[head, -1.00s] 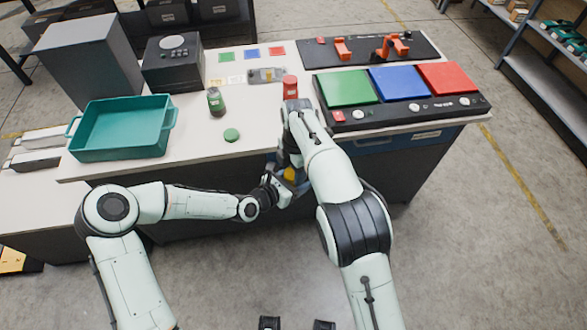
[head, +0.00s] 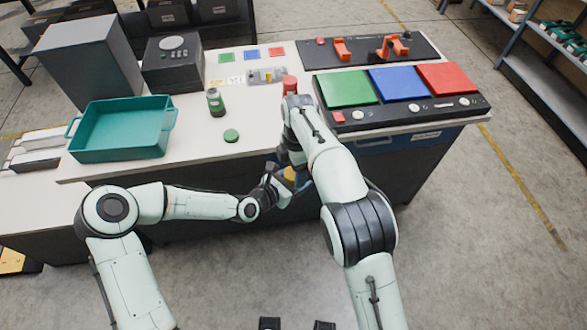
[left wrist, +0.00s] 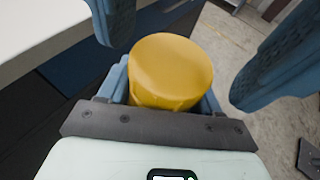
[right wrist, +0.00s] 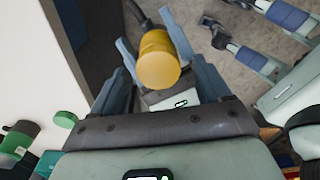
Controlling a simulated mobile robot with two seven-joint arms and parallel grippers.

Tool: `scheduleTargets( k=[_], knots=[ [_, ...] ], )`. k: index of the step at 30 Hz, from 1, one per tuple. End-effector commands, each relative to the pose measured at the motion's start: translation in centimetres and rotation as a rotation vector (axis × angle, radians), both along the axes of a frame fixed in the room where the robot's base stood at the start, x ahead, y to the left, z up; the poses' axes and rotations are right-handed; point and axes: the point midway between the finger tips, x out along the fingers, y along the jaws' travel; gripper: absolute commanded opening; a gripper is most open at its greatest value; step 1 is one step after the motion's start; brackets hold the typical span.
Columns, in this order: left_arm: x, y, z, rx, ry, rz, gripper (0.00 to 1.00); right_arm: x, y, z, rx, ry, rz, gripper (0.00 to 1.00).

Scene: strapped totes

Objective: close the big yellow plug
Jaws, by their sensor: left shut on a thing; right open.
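The big yellow plug (left wrist: 170,72) is a smooth yellow cylinder in the left wrist view. My left gripper (head: 285,180) is shut on it, with blue fingers at both sides of its base. The plug also shows in the right wrist view (right wrist: 158,62), its round end facing that camera. My right gripper (right wrist: 162,85) is open, its fingers spread on either side of the plug and apart from it. In the head view the plug (head: 290,174) is a small yellow patch beside the bench's front edge, partly hidden by my arms.
A green bottle (head: 216,102) and a round green cap (head: 231,136) stand on the bench. A red container (head: 290,85) is partly behind my right arm. A teal tote (head: 122,128) is at left; green, blue and red panels (head: 398,84) are at right.

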Motion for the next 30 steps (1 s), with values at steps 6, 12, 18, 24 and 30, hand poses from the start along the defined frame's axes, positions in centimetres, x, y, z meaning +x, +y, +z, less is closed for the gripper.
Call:
scheduleTargets(
  k=[6, 12, 18, 24, 30],
  knots=[
    [0.0, 0.0, -0.1, 0.001, 0.002, -0.001, 0.0, 0.1, 0.1, 2.9, 0.008, -0.005, 0.003, 0.8],
    [-0.1, -0.1, -0.1, 0.001, 0.002, -0.002, 0.0, 0.2, 0.1, 3.3, 0.005, -0.004, 0.003, 0.8],
    [-0.1, -0.1, -0.1, 0.0, 0.002, -0.003, 0.0, 0.2, 0.1, 3.3, 0.005, -0.005, 0.014, 0.76],
    [-0.1, -0.1, -0.1, 0.0, 0.002, -0.003, 0.0, 0.1, 0.3, 4.3, 0.018, -0.003, 0.215, 0.76],
    [-0.1, -0.1, -0.1, 0.0, 0.002, -0.003, 0.0, 0.3, 0.1, 6.0, 0.033, -0.018, 0.468, 0.76]
  ],
)
